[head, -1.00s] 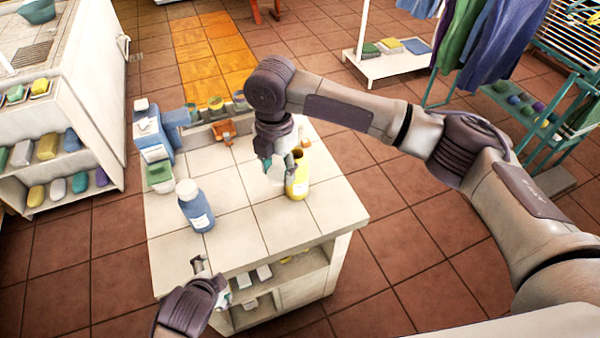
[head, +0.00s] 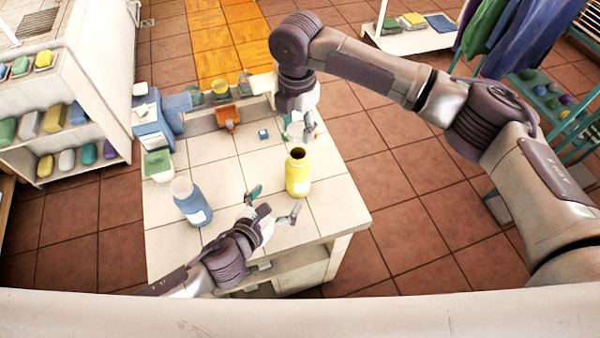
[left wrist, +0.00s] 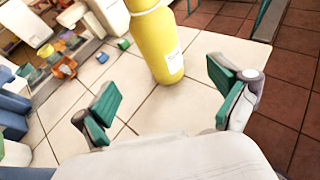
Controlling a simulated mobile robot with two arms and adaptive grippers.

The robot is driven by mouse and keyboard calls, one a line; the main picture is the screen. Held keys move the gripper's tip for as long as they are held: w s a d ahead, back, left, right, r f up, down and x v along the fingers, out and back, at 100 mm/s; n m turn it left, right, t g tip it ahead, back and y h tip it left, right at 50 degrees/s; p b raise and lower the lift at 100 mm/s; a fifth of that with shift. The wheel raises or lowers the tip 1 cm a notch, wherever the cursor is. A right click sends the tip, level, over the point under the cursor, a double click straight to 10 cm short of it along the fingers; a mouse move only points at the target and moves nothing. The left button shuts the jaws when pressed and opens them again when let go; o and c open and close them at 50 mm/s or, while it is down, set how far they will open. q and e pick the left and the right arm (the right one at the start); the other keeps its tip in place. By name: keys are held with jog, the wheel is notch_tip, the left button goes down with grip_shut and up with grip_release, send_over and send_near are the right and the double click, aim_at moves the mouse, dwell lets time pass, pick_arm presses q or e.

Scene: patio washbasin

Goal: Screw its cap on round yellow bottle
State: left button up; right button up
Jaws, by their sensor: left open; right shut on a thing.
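The round yellow bottle (head: 298,176) stands upright on the tiled table, its dark mouth open and uncapped. In the left wrist view the yellow bottle (left wrist: 160,45), with a white label, stands just beyond the fingers. My left gripper (head: 274,205) is open, low in front of the bottle, its green-padded fingers (left wrist: 172,92) spread and apart from it. My right gripper (head: 299,128) is behind the bottle, shut on a small pale thing that seems to be the cap; the fingers mostly hide it.
A blue bottle (head: 191,203) with a pale top stands at the left of the table (head: 220,232). A blue dispenser (head: 152,124), a green-topped box (head: 157,164), an orange item (head: 227,117) and a small blue block (head: 263,134) sit farther back. The table's right front is clear.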

pick_arm(q)
jog(key=x, duration=1.2)
jog(key=c, duration=1.8)
pick_arm(e)
send_over(298, 149)
jog(key=s, duration=0.2)
jog(key=shift+w+f, duration=0.15)
jog(key=shift+f, duration=2.35)
jog(key=shift+f, duration=0.9)
jog(key=shift+f, duration=0.5)
pick_arm(q)
grip_shut()
